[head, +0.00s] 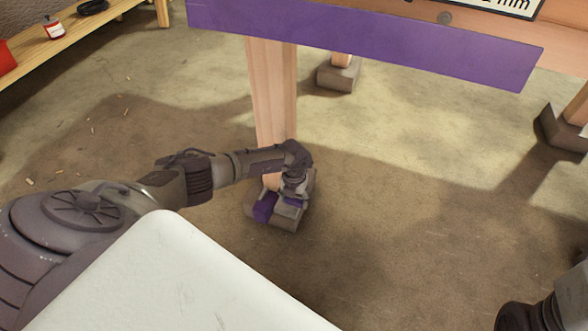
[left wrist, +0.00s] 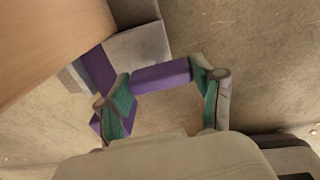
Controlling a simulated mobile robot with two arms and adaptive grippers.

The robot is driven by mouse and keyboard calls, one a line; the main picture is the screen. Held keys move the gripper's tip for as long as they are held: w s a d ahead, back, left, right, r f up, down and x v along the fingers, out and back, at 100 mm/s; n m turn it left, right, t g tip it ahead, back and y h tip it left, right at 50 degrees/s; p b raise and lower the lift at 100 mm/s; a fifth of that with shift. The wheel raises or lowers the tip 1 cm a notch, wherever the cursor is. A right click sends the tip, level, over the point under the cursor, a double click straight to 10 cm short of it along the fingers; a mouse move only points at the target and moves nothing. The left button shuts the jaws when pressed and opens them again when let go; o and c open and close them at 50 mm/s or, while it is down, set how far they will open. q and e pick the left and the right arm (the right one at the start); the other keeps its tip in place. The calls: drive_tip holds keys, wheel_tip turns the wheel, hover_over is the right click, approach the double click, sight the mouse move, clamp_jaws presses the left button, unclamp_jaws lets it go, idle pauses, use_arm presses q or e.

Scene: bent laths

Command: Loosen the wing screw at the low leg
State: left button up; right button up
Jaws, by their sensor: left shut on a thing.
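The wooden low leg (head: 271,90) comes down from the table and stands in a grey foot block (head: 288,222) on the floor. It also shows at the upper left of the left wrist view (left wrist: 45,35). My left gripper (head: 294,196) is down at this foot. In the left wrist view its teal-padded fingers (left wrist: 165,92) are shut on the ends of a purple bar, which looks like the wing of the wing screw (left wrist: 160,75). More purple shows beside the leg and by the left finger. The screw's shaft is hidden.
A purple apron board (head: 360,45) runs along the table edge above. Other legs stand in grey foot blocks (head: 338,76) behind and at right (head: 562,128). A wooden shelf (head: 75,38) is at upper left. The floor right of the foot is clear.

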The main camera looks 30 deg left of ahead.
sight(294, 199)
use_arm(q)
drive_tip(key=o, duration=1.1)
drive_tip(key=shift+o, duration=0.2)
wheel_tip(294, 199, up, 12)
